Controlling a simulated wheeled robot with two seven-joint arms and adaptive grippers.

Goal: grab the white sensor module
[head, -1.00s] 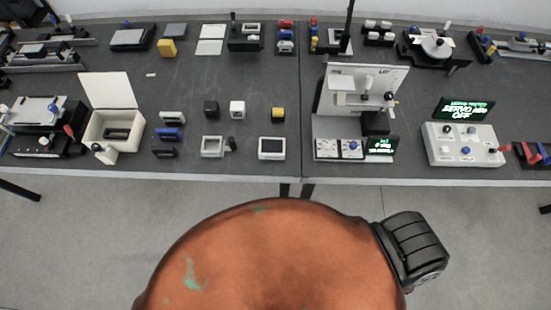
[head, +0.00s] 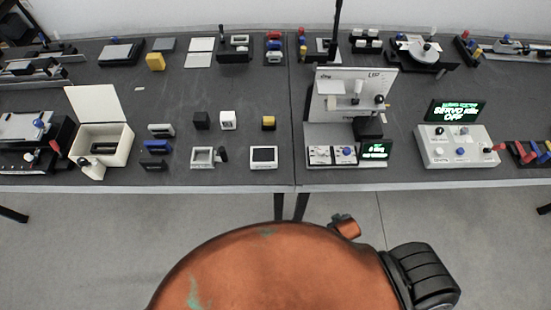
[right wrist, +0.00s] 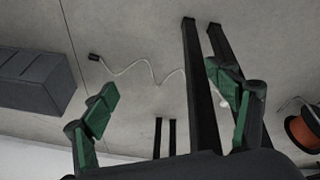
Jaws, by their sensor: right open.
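A small white cube (head: 227,120) stands on the dark table between a black cube (head: 201,120) and a yellow-topped cube (head: 268,123); it looks like the white sensor module, though I cannot read any mark on it. My right gripper (right wrist: 166,98) shows in the right wrist view with its two green-padded fingers wide apart and nothing between them. It faces the grey floor and dark legs, away from the cubes. Neither gripper shows in the head view, and my left gripper is in no view.
An open cream box (head: 103,150) stands left of the cubes. A white-framed part (head: 203,157) and a small screen unit (head: 263,158) lie in front of them. A tall white test stand (head: 352,100) and a control box (head: 457,147) stand to the right.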

